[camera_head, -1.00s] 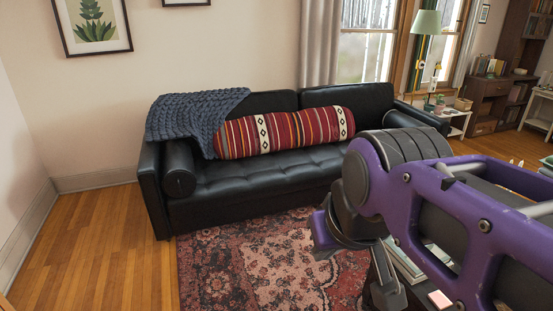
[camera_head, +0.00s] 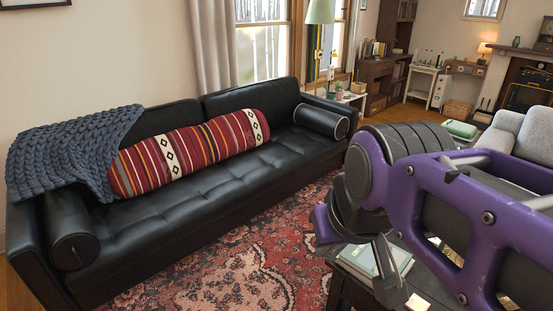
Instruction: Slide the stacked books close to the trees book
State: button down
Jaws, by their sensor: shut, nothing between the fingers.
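A pale grey-green book (camera_head: 358,262) lies on a dark coffee table (camera_head: 338,296) at the lower right, partly hidden behind my gripper. I cannot read its cover or tell whether it is the trees book or part of the stack. My gripper (camera_head: 390,288) points down over the table in front of the book, shut and empty. I cannot tell whether it touches anything. My purple arm covers much of the table, so any other books there are hidden.
A black sofa (camera_head: 200,213) with a striped bolster (camera_head: 190,152) and a knitted blue-grey throw (camera_head: 70,150) stands at left. A patterned red rug (camera_head: 240,262) lies before it. A grey armchair (camera_head: 530,138) stands at right, beyond my arm.

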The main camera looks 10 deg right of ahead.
aim_at(358, 260)
jog(key=i+j+z, duration=0.1)
jog(key=z, duration=0.3)
jog(key=i+j+z, duration=0.15)
jog(key=z, duration=0.25)
jog(key=i+j+z, duration=0.2)
jog(key=z, duration=0.25)
jog(key=i+j+z, duration=0.1)
jog(key=j+z, duration=0.15)
jog(key=z, duration=0.15)
jog(key=i+j+z, duration=0.1)
jog(key=j+z, duration=0.15)
jog(key=z, duration=0.15)
